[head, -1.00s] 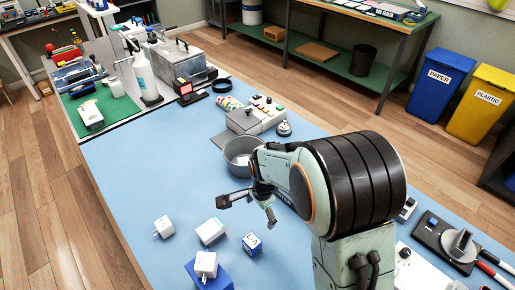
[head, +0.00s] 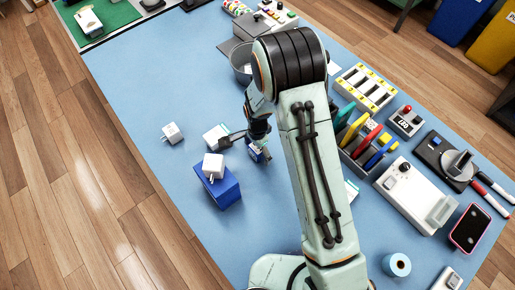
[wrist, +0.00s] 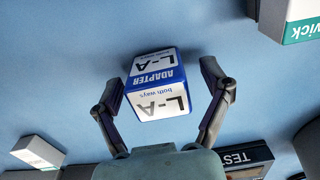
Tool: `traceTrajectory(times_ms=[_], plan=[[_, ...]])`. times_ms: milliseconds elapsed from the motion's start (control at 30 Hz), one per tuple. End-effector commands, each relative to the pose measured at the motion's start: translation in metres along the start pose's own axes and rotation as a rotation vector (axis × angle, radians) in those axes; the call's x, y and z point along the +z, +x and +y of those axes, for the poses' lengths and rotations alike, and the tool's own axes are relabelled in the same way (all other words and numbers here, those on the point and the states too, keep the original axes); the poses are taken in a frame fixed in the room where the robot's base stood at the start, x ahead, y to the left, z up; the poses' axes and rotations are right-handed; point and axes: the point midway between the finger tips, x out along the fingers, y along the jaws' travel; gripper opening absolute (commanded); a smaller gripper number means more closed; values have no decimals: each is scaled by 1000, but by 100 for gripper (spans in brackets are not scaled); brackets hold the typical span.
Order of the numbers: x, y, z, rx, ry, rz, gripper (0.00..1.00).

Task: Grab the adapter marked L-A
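The adapter (wrist: 160,92) is a small blue-and-white cube marked L-A. In the wrist view it sits between the two fingers of my gripper (wrist: 163,92), with the lettering upside down. My gripper is open, and blue mat shows between the cube and each finger. In the head view my gripper (head: 246,148) is low over the table, with a finger on either side of the cube (head: 255,154). My gripper partly hides the cube there.
A white box with a teal side (head: 215,137) stands just left of my gripper. A blue block (head: 223,189) with a white charger (head: 213,166) on top is close in front. Another white charger (head: 172,132) lies further left. A coloured rack (head: 362,145) stands right, behind my arm.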

Motion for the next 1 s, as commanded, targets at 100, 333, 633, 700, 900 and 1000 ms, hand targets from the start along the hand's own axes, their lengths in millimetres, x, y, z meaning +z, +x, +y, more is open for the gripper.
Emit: traceTrajectory(times_ms=[100,333,633,700,900,1000], plan=[[0,0,0,0,0,0,41],[0,0,0,0,0,0,16],[0,-6,0,-1,0,0,16],[-1,-13,-1,-2,1,1,16],[7,-53,16,-2,1,1,16],[15,-79,35,-5,0,1,16]])
